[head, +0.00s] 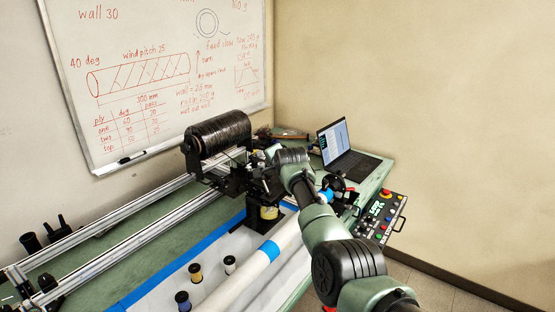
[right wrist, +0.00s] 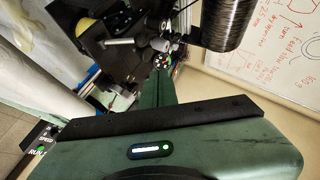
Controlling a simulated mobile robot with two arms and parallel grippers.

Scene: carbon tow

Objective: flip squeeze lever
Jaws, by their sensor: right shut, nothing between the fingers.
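My right arm comes in from the lower right in the head view. Its gripper (head: 268,181) is at the dark winding carriage (head: 237,178), below the black fibre-wound spool (head: 217,134). The gripper is shut with nothing in it, and its fingertips are hard to make out against the dark parts. The right wrist view shows the carriage's dark mechanism (right wrist: 112,50) close ahead, with small silver rods and rollers. The squeeze lever cannot be told apart from these parts. The spool also shows in the right wrist view (right wrist: 222,22). My left gripper is not in view.
Two metal rails (head: 120,226) run along the green bench. A white roll (head: 262,256) with blue tape lies in front, beside several small bobbins (head: 195,272). A laptop (head: 345,150) and a control box with buttons (head: 381,215) are at the right. A whiteboard (head: 150,70) hangs behind.

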